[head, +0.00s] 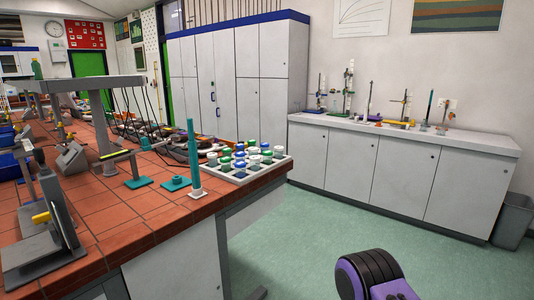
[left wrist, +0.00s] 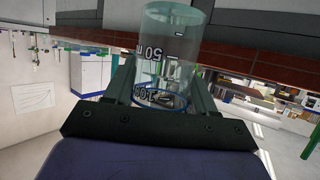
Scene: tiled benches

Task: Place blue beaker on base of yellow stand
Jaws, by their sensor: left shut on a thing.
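A clear glass beaker (left wrist: 172,55) with dark volume marks and a blue ring is between the fingers of my left gripper (left wrist: 163,92) in the left wrist view. The gripper is shut on it. The head view shows neither the held beaker nor my grippers. The yellow stand (head: 400,123) is on the white bench along the right wall in the head view. It has a yellow base and an upright rod, and looks small and far. Whether anything is on its base is too small to tell.
Other stands (head: 348,92) and small glassware share the white bench (head: 470,139) with the yellow stand. A red tiled bench (head: 110,225) with a tray of jars (head: 240,178) fills the left. Green floor (head: 305,235) is clear between them. A grey bin (head: 513,220) stands at right.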

